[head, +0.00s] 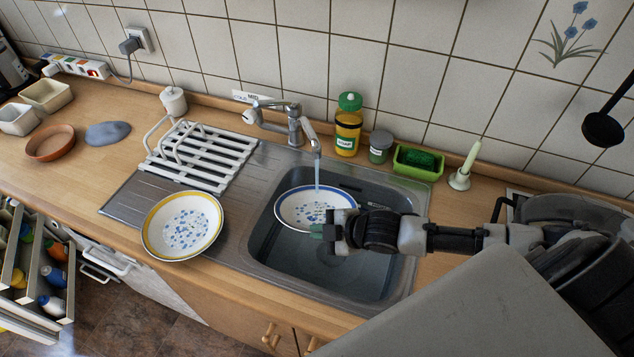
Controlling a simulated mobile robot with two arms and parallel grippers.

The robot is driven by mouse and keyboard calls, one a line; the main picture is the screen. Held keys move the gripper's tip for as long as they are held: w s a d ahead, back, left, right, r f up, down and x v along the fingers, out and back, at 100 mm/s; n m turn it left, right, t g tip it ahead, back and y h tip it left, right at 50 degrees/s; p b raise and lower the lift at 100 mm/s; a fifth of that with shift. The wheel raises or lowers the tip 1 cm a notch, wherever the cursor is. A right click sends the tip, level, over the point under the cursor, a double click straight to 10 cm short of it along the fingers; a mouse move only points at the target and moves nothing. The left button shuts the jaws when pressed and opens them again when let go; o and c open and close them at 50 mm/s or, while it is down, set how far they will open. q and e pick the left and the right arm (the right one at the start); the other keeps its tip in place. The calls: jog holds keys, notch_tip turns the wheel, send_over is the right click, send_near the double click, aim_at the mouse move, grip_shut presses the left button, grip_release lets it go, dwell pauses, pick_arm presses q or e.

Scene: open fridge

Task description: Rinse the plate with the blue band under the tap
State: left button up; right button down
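The plate with the blue band (297,207) is over the sink basin, below the tap (309,130). It is white with small blue flowers in the middle. A stream of water runs from the tap down onto the plate. My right gripper (321,232) comes in from the right and is shut on the plate's near right rim, which it partly hides. The plate appears held above the basin floor. My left gripper is not in view.
A yellow-banded plate (182,221) rests on the drainboard's near left edge. A white dish rack (205,155) stands behind it. A yellow bottle (347,128), a grey-lidded jar (380,147), a green sponge tray (418,162) and a brush (464,172) line the back. An open drawer (40,270) is at lower left.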

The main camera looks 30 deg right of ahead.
jog(key=s+a+r+p, duration=0.2)
jog(key=s+r+p, duration=0.1)
jog(key=r+p, duration=0.2)
jog(key=shift+s+r+p, duration=0.2)
jog(key=shift+r+p, duration=0.2)
jog(key=shift+r, duration=0.6)
